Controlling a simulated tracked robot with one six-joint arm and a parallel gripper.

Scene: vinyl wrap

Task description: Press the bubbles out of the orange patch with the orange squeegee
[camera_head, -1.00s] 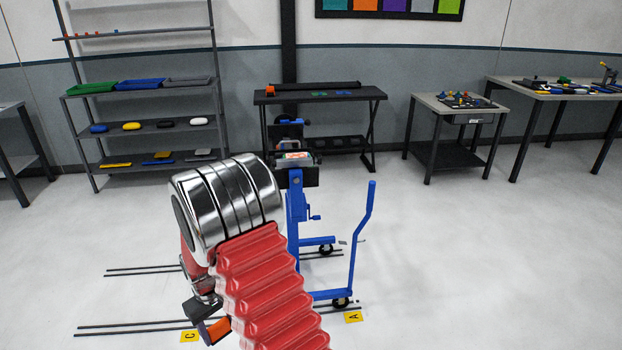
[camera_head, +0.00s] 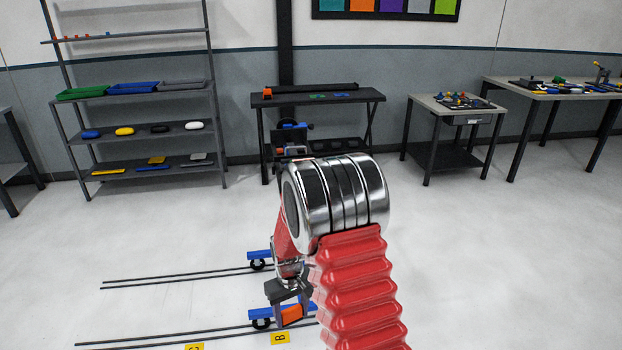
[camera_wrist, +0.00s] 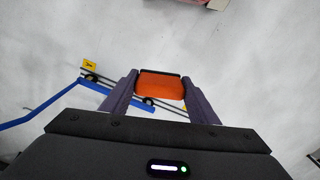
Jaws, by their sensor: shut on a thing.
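My gripper (camera_wrist: 160,98) is shut on the orange squeegee (camera_wrist: 160,86), which sits between its two fingers in the wrist view. In the head view my gripper (camera_head: 288,300) hangs low below my arm, with the squeegee (camera_head: 292,315) showing at its lower end. The squeegee is over bare floor and blue frame parts in the wrist view, with no panel beneath it. The orange patch cannot be made out now. The blue stand (camera_head: 284,310) is mostly hidden behind my arm; only its wheeled feet and a dark upper part show.
A dark table (camera_head: 350,97) stands at the back, a shelf rack (camera_head: 130,135) to its left, two worktables to its right. Floor rails and yellow markers (camera_head: 280,338) lie near the stand's feet. Open floor (camera_head: 480,260) is at right. A pinkish edge (camera_wrist: 190,2) shows atop the wrist view.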

